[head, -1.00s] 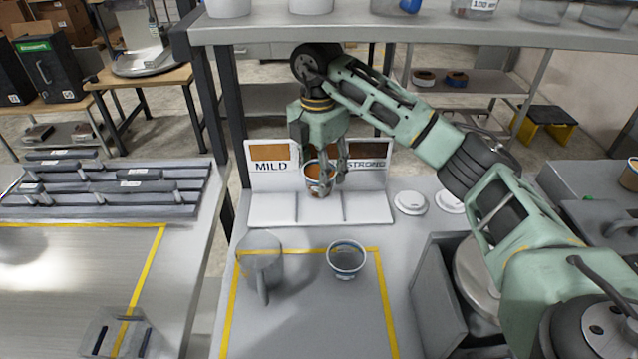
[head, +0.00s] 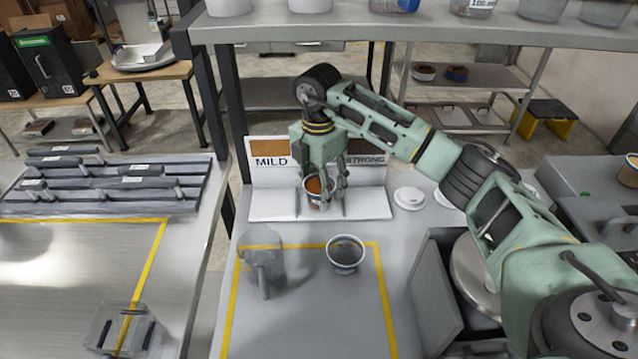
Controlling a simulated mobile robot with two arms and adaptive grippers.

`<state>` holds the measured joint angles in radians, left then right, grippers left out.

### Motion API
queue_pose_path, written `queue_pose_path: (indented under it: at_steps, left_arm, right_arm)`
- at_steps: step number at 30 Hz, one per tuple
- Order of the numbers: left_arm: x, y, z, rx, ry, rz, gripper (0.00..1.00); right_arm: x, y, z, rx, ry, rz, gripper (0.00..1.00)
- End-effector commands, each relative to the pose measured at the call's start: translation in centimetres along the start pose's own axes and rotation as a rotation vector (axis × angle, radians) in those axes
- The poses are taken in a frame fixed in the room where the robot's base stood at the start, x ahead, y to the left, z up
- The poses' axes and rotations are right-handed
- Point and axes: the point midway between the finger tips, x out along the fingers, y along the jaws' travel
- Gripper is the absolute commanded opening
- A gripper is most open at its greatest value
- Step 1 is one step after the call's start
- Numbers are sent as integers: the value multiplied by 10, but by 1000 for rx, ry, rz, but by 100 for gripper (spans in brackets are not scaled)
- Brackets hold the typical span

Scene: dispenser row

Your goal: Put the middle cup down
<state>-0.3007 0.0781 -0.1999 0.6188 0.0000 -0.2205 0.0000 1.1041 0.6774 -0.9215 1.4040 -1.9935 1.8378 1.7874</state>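The middle cup (head: 314,194), white with orange-brown contents, is upright in the middle bay of the white stand (head: 270,206), between the MILD panel (head: 270,162) and the STRONG panel (head: 365,160). My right gripper (head: 326,190) points down, its fingers closed around the cup and hiding part of it. The cup's base is at or just above the stand's floor; I cannot tell whether it touches. My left gripper is not in view.
A second cup (head: 346,256) with a blue band and a see-through grey jug (head: 262,262) stand in the yellow-taped area in front. White lids (head: 409,198) lie right of the stand. A grey shelf (head: 420,32) spans above the arm.

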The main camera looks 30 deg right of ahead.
Motion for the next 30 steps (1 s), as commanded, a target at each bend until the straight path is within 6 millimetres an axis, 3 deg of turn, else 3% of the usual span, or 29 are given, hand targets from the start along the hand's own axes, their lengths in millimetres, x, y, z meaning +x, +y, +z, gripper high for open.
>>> queue_pose_path:
  at_steps: [3,14,24,30]
  left_arm:
    - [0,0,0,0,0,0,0]
    - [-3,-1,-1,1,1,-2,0]
    - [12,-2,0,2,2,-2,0]
    - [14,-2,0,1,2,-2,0]
  right_arm:
    - [0,0,0,1,0,0,68]
    - [-6,0,0,1,0,2,68]
    - [-59,1,0,0,-1,3,68]
    - [-77,0,0,1,0,0,68]
